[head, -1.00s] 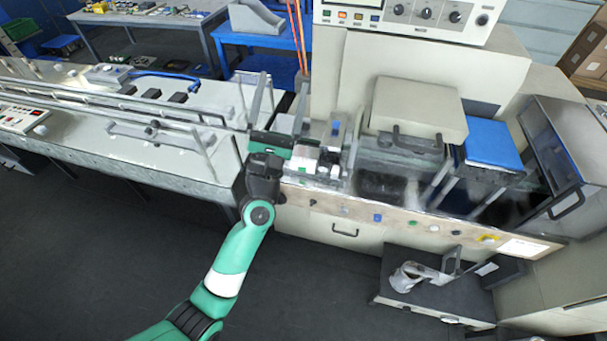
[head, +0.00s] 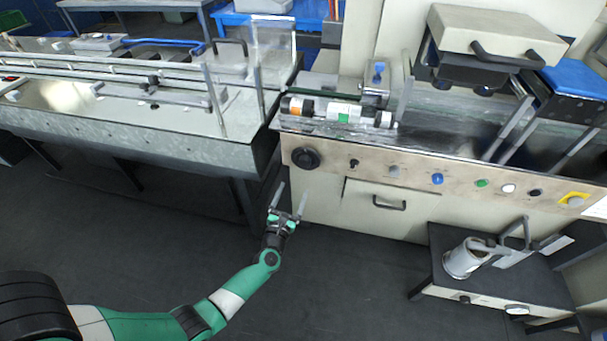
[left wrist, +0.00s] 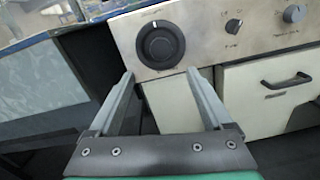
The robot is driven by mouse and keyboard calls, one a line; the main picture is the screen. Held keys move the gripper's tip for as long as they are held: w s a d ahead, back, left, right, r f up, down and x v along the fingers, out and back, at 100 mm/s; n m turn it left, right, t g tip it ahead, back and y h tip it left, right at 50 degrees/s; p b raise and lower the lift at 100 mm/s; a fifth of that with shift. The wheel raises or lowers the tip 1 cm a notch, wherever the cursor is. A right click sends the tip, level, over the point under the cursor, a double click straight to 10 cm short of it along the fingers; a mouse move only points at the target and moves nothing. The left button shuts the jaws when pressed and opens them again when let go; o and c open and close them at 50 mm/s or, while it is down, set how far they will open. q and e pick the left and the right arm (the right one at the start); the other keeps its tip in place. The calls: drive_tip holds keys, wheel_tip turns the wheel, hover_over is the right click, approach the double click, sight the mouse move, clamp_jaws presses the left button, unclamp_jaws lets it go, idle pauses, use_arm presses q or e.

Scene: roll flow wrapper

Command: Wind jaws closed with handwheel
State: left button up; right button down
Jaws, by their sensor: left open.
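The handwheel is a round black knob (head: 305,158) on the left end of the machine's front panel. It also shows in the left wrist view (left wrist: 160,45), just beyond my fingertips. My left gripper (head: 290,192) is open and empty, below the knob and in front of the cabinet; in the left wrist view its two fingers (left wrist: 163,74) point up toward the knob, one on either side of its lower part, without visible contact. The jaws (head: 340,110) seem to be the cylindrical parts on the machine bed above the panel; their gap cannot be told. My right gripper is not in view.
Smaller knobs and buttons, among them a blue button (head: 437,179), line the panel to the right. A drawer handle (head: 389,203) sticks out below. A conveyor table (head: 200,145) stands at the left. A low dark stand (head: 490,275) is at the lower right.

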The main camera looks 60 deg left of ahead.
sight(304, 165)
use_arm(q)
drive_tip(key=b+x, duration=0.5)
drive_tip(key=x, duration=0.5)
drive_tip(key=shift+w+a+f, duration=0.1)
drive_tip(key=shift+w+a, duration=0.05)
drive_tip(key=shift+w, duration=0.1)
drive_tip(key=shift+w+a+r, duration=0.2)
drive_tip(key=shift+w+a, duration=0.15)
drive_tip(key=shift+a, duration=0.1)
clamp_jaws()
